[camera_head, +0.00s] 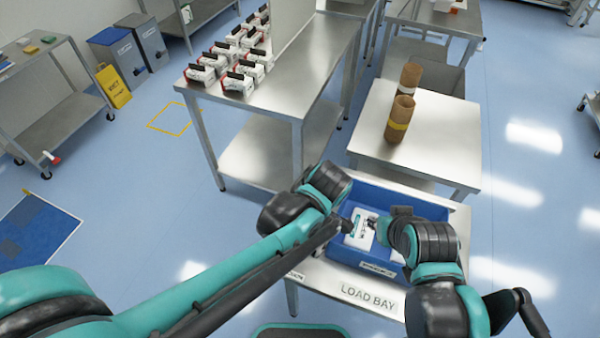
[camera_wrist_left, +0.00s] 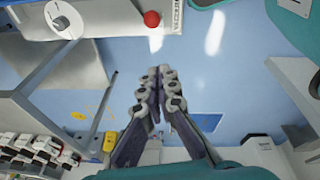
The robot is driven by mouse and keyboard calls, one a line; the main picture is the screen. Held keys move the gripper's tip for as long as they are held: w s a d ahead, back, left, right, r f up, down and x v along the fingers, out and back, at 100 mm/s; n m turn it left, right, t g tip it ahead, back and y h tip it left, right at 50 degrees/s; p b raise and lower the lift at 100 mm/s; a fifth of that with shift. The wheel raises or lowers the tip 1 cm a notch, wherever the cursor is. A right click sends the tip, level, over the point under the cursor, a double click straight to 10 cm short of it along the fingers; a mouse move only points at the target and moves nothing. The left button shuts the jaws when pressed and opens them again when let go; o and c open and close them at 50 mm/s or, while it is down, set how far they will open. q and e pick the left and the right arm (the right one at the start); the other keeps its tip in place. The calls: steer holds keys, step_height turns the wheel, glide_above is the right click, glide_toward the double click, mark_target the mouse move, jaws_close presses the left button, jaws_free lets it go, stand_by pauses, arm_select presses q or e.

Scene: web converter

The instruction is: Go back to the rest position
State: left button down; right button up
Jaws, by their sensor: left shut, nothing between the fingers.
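My left gripper (camera_wrist_left: 157,75) shows in the left wrist view with its two fingers together and nothing between them. Blue floor lies behind the fingers. In the head view my left arm reaches in from the left, its dark wrist joints beside the left end of a blue bin (camera_head: 335,246). Its fingertips are hard to make out there. My right arm comes in from the lower right. Its gripper (camera_head: 376,228) is over the bin, close to a white pack (camera_head: 357,232) inside. I cannot tell whether it touches the pack or how its fingers stand.
The bin sits on a table labelled LOAD BAY (camera_head: 340,292). Behind it, a white-topped table (camera_head: 440,150) holds two brown rolls (camera_head: 400,118). A steel table (camera_head: 285,95) holds several white packs (camera_head: 240,80). A yellow floor sign (camera_head: 113,86) stands at the left.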

arm_select(q)
steer(key=a+r+m+t+h+b, duration=0.1)
steer(key=a+m+t+b, duration=0.3)
steer(key=a+m, duration=1.1)
steer(key=shift+s+a+r+m+t+h+b, duration=0.15)
steer(key=shift+s+a+m+t+h+b, duration=0.25)
steer(key=shift+a+t+h, duration=0.35)
